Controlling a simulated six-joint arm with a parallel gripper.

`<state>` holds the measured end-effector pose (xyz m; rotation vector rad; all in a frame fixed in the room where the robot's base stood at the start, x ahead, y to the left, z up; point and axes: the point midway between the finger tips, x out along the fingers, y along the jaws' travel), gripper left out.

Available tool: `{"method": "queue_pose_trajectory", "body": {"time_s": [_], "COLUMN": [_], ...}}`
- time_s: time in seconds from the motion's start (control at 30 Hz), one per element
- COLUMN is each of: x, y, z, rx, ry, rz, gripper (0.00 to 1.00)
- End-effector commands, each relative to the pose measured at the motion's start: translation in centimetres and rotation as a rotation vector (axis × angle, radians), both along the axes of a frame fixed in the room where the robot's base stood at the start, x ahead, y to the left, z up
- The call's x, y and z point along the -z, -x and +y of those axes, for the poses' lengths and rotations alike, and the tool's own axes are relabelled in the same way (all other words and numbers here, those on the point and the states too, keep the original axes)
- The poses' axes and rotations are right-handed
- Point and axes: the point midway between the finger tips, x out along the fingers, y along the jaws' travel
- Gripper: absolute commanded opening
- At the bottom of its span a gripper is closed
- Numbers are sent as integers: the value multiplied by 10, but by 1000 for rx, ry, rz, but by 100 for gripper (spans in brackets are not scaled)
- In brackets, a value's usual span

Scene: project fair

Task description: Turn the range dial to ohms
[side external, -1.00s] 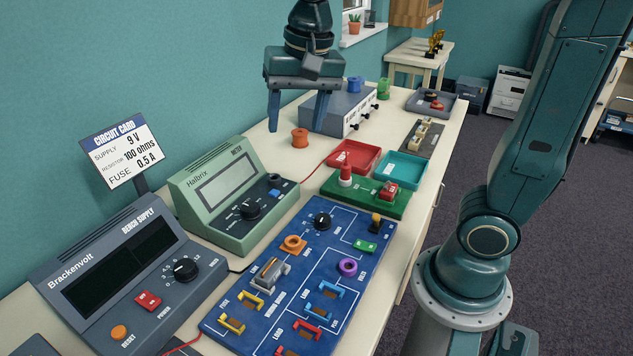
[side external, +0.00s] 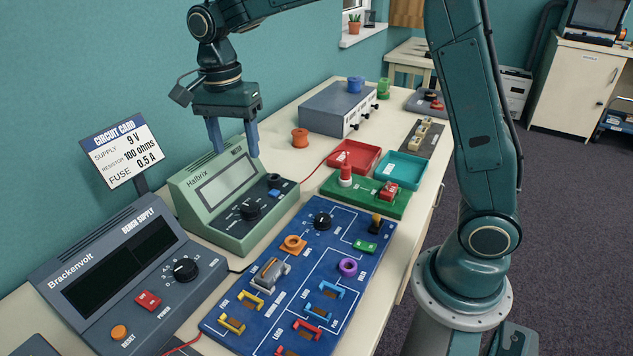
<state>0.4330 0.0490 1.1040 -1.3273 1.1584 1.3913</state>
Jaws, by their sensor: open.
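The green Halbrix meter (side external: 190,215) stands on the bench, with a blank grey display. Its black range dial (side external: 250,210) sits on the sloped front panel, right of the lower display edge; the markings around it are too small to read. My gripper (side external: 233,154) points down with its two blue fingers apart and nothing between them. It hangs above the meter, with the fingertips in front of the display top in the picture, up and to the left of the dial. It is not touching the dial.
A Brackenvolt bench supply (side external: 60,275) with its own black knob (side external: 186,270) stands at lower left. A blue circuit board (side external: 218,320) with several parts lies in front. A circuit card (side external: 122,150) stands behind the supply. Red (side external: 345,170) and teal (side external: 405,170) trays lie right.

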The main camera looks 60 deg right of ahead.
Motion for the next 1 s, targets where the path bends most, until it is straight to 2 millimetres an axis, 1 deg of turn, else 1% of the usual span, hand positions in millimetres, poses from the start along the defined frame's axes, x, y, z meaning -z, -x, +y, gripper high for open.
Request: {"method": "queue_pose_trajectory", "body": {"time_s": [0.17, 0.37, 0.47, 1.0], "x": [5, 21, 34, 114], "y": [0, 2, 3, 7], "z": [0, 0, -1, -1], "rx": [-2, -3, -3, -3], "ry": [0, 0, 0, 0], "rz": [0, 3, 3, 3], "gripper": [57, 57, 57, 57]}}
